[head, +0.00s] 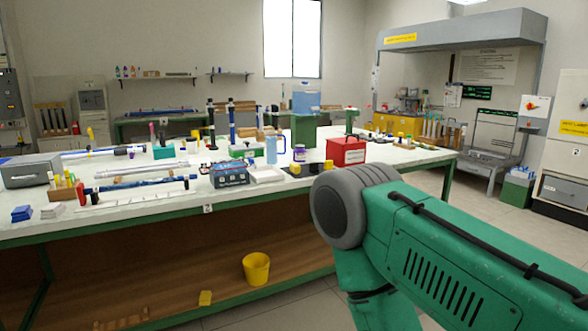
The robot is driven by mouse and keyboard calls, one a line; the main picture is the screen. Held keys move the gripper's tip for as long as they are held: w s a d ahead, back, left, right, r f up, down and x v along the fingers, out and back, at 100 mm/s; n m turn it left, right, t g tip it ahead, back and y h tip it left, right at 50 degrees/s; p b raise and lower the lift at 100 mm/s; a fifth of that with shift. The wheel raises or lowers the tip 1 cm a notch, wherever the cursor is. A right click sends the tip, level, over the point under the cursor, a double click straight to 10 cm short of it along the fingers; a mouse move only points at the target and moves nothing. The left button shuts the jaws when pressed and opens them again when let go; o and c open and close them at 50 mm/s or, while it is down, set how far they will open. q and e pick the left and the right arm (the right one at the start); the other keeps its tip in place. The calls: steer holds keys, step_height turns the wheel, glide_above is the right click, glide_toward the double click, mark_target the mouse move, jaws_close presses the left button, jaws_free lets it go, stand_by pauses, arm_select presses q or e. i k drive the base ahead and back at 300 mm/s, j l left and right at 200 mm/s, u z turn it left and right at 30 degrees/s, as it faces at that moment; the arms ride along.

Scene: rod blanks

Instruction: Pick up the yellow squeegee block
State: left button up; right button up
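My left gripper is also not in view. Nothing is seen touching the yellow block.
The white benchtop (140,222) is crowded with rods, a grey box (30,171), a blue box (229,174), a blue bottle (272,148) and a red box (346,151). The lower shelf (150,275) is mostly clear. Open floor lies right of the bench.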

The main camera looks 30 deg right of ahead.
mark_target(328, 164)
steer(key=i+l, duration=0.25)
steer(key=i+l+u, duration=0.1)
steer(key=l, duration=0.4)
steer(key=i+l, duration=0.35)
steer(key=i+l+u, duration=0.1)
steer(key=l, duration=0.35)
steer(key=i+l, duration=0.55)
steer(key=l, duration=0.25)
steer(key=u, duration=0.05)
